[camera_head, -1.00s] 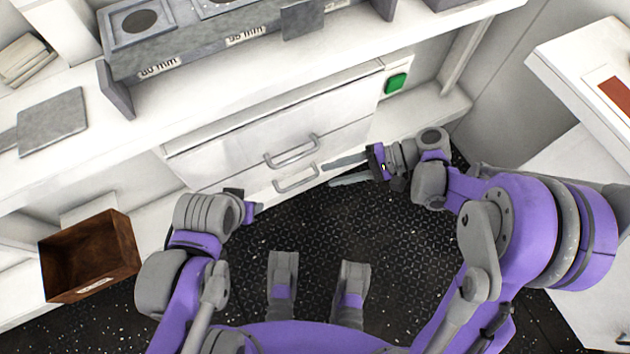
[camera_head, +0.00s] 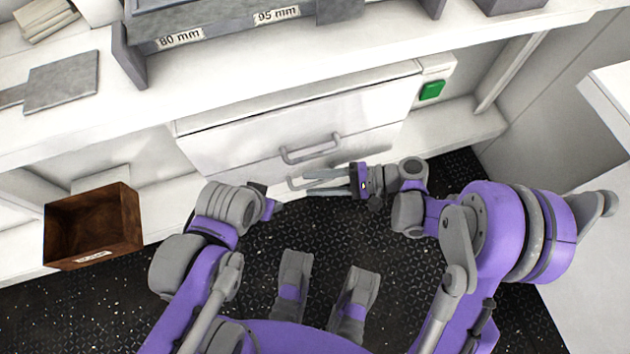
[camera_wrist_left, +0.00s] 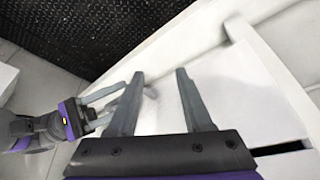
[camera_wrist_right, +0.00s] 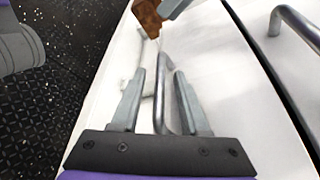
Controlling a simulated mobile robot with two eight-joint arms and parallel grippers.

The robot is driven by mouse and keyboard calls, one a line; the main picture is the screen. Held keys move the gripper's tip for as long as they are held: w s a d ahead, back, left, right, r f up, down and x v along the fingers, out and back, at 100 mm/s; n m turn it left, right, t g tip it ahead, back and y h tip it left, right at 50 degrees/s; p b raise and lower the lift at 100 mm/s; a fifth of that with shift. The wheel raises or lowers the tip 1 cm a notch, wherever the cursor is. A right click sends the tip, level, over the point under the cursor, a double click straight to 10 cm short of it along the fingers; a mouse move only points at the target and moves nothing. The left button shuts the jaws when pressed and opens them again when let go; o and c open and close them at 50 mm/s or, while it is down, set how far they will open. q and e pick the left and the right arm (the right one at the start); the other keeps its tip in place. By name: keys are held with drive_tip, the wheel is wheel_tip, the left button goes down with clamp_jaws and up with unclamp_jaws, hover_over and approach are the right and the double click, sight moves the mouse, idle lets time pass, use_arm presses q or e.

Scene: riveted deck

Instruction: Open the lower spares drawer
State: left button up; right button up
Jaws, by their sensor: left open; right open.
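The lower spares drawer (camera_wrist_right: 215,65) is a white front below the upper drawer, and it looks shut. Its grey bar handle (camera_head: 293,184) shows partly behind my right gripper (camera_head: 308,182). In the right wrist view the lower handle (camera_wrist_right: 160,88) runs between the two open fingers of my right gripper (camera_wrist_right: 160,100); I cannot tell whether they touch it. My left gripper (camera_wrist_left: 160,90) is open and empty, facing the white drawer fronts. In the head view it is mostly hidden behind its own wrist.
The upper drawer's handle (camera_head: 311,149) sits just above; it also shows in the right wrist view (camera_wrist_right: 300,28). A green switch (camera_head: 432,90) is right of the drawers. A brown open box (camera_head: 95,228) stands at left. The dark deck floor (camera_head: 240,275) in front is clear.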

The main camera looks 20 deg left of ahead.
drive_tip(key=shift+s+a+f, duration=0.1)
drive_tip(key=shift+a, duration=0.15)
clamp_jaws()
idle(1.4)
